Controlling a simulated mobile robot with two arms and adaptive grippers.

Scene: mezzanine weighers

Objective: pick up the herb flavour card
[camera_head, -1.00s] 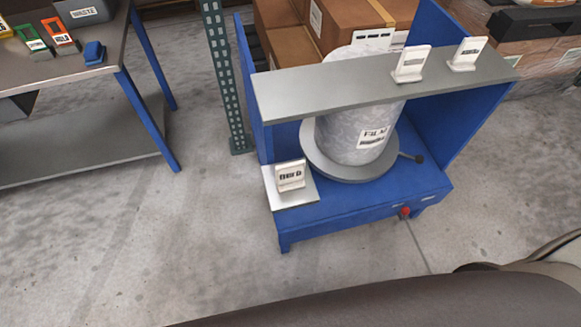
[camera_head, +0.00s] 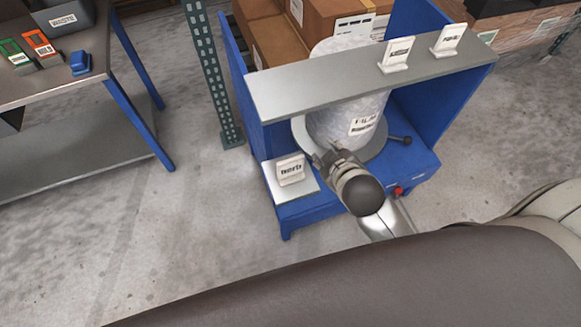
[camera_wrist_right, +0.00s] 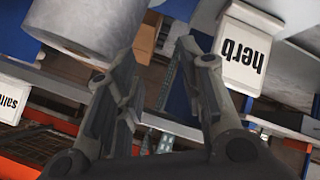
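The herb card (camera_head: 290,170) is a white card in a small stand on the pale plate (camera_head: 306,185) at the left of the blue frame. In the right wrist view the herb card (camera_wrist_right: 243,50) is upside down, to the right of the fingers. My right gripper (camera_head: 322,153) is in front of the film roll, to the right of the card and apart from it. Its fingers (camera_wrist_right: 157,50) are spread, with nothing between them. My left gripper is not in view.
The film roll (camera_head: 350,112) stands on a turntable beneath a grey shelf (camera_head: 320,92). Two other white cards (camera_head: 398,54) (camera_head: 449,39) stand on that shelf; one reads "salt" in part in the wrist view (camera_wrist_right: 14,98). A blue-legged table (camera_head: 60,110) is at left.

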